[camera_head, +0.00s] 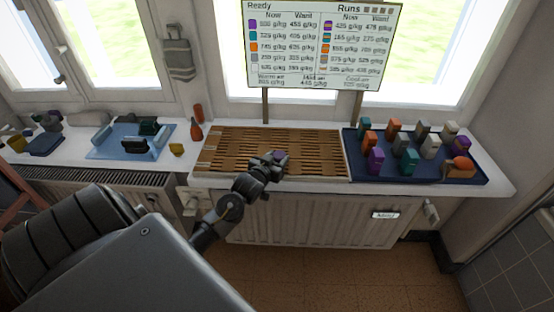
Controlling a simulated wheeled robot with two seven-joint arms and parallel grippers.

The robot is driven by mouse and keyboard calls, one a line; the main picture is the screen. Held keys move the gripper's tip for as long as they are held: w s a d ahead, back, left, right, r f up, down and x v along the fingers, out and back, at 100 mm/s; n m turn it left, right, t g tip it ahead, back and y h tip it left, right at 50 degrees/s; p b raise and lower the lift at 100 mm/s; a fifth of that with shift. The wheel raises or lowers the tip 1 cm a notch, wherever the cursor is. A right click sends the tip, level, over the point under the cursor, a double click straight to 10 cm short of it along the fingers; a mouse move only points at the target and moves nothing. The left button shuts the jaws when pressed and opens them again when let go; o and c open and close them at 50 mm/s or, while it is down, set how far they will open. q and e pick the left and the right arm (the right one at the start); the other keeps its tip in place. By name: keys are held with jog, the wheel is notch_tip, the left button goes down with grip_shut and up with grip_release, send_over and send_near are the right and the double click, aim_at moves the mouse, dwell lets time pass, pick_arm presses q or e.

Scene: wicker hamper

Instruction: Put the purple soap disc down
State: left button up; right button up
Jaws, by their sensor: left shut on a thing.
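I cannot tell whether the disc touches the slats. My right gripper is not in view.
A dark blue tray (357,145) with several coloured blocks stands right of the rack. A light blue mat (103,152) with dark items lies to the left. A sign board (318,45) stands behind the rack. The rack's left part is clear.

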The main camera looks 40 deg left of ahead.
pick_arm(q)
jog(key=o, duration=1.1)
jog(key=shift+f, duration=0.1)
jog(key=shift+c, duration=0.2)
